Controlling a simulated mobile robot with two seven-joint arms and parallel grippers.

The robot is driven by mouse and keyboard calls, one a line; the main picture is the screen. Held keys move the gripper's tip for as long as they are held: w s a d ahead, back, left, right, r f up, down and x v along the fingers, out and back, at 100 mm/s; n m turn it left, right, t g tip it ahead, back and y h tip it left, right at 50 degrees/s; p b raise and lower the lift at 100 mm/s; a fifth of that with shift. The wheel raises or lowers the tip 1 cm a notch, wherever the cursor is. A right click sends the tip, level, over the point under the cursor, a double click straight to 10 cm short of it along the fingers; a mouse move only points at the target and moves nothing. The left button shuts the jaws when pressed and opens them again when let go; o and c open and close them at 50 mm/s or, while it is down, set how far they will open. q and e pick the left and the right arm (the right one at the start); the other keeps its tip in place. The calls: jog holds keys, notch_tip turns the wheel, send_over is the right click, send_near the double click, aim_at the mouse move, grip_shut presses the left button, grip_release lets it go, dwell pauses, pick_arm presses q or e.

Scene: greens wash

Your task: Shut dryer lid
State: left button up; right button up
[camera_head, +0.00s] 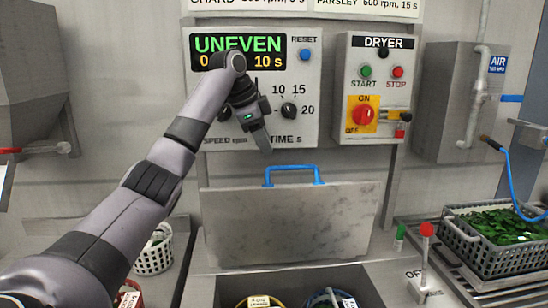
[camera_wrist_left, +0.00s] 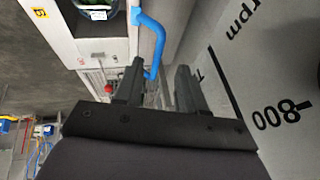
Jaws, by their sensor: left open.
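The dryer lid (camera_head: 290,225) is a grey metal plate standing raised behind the dark dryer opening (camera_head: 370,285). Its blue handle (camera_head: 294,170) is on the top edge, and the handle also shows in the left wrist view (camera_wrist_left: 152,40). My left gripper (camera_head: 262,143) is open in front of the control panel, above and slightly left of the handle, apart from it. In the left wrist view its two fingers (camera_wrist_left: 158,85) are spread, with the handle beyond them. My right gripper is not in view.
The panel display (camera_head: 238,48) reads UNEVEN. A DRYER switch box (camera_head: 340,90) is to its right. Round labelled containers (camera_head: 262,302) sit in the opening. A red-knobbed lever (camera_head: 427,230) stands right of it. A crate of greens (camera_head: 468,248) is far right, a white basket (camera_head: 153,262) left.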

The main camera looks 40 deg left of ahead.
pick_arm(q)
jog(key=x, duration=0.6)
jog(key=shift+f, duration=0.4)
jog(key=shift+w+d, duration=0.1)
jog(key=shift+w, duration=0.05)
grip_shut()
